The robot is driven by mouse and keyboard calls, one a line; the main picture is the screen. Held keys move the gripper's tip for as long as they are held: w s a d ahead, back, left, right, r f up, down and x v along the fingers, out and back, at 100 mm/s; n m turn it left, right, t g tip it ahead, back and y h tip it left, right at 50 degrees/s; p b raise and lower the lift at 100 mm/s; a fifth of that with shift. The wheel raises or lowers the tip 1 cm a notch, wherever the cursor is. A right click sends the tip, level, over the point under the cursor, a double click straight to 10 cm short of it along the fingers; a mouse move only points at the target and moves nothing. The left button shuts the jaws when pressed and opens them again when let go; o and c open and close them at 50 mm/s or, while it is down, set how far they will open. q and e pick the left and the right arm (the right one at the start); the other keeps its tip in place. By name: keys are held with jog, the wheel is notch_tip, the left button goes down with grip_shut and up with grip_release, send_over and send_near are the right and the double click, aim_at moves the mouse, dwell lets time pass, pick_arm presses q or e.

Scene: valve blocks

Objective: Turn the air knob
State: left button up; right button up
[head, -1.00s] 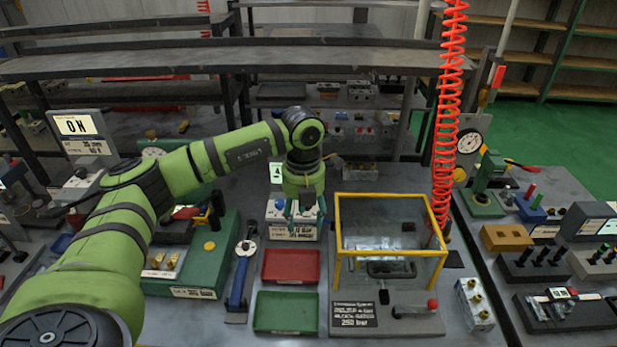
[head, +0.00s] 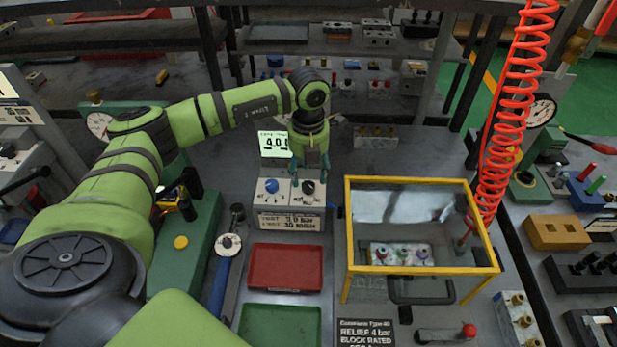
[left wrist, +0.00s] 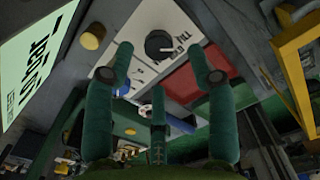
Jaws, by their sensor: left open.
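A small pale control box (head: 290,214) stands on the bench behind the red tray. It carries a blue knob (head: 271,186) on its left and a black knob (head: 307,188) on its right. In the left wrist view the black knob (left wrist: 158,44) has a white pointer mark and lettering that looks like "HOLD" and "FILL". I cannot read which knob is marked air. My left gripper (head: 311,170) points down above the box, close to the black knob. Its green fingers (left wrist: 165,62) are spread and empty, apart from the knob. The left finger partly hides the blue knob.
A lit display (head: 275,143) reading about 4.00 stands behind the box. A yellow-framed guard (head: 420,270) stands close on the right, with a red coiled hose (head: 520,80) beyond. The red tray (head: 286,267) and green tray (head: 280,325) lie in front.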

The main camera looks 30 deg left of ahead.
aim_at(308, 184)
pick_arm(q)
notch_tip(308, 184, down, 3)
jog(key=shift+w+f+p, duration=0.1)
jog(key=shift+f+p, duration=0.05)
jog(key=shift+p, duration=0.25)
jog(key=shift+f, duration=0.2)
pick_arm(e)
jog(key=shift+w+a+r, duration=0.2)
jog(key=shift+w+r, duration=0.15)
jog(key=shift+w, duration=0.3)
jog(key=shift+w+a+r, duration=0.15)
jog(key=shift+w+r, duration=0.15)
jog(key=shift+w, duration=0.3)
pick_arm(q)
grip_shut()
pick_arm(e)
jog(key=shift+s+a, duration=0.25)
jog(key=shift+s, duration=0.1)
jog(key=shift+s+f, duration=0.1)
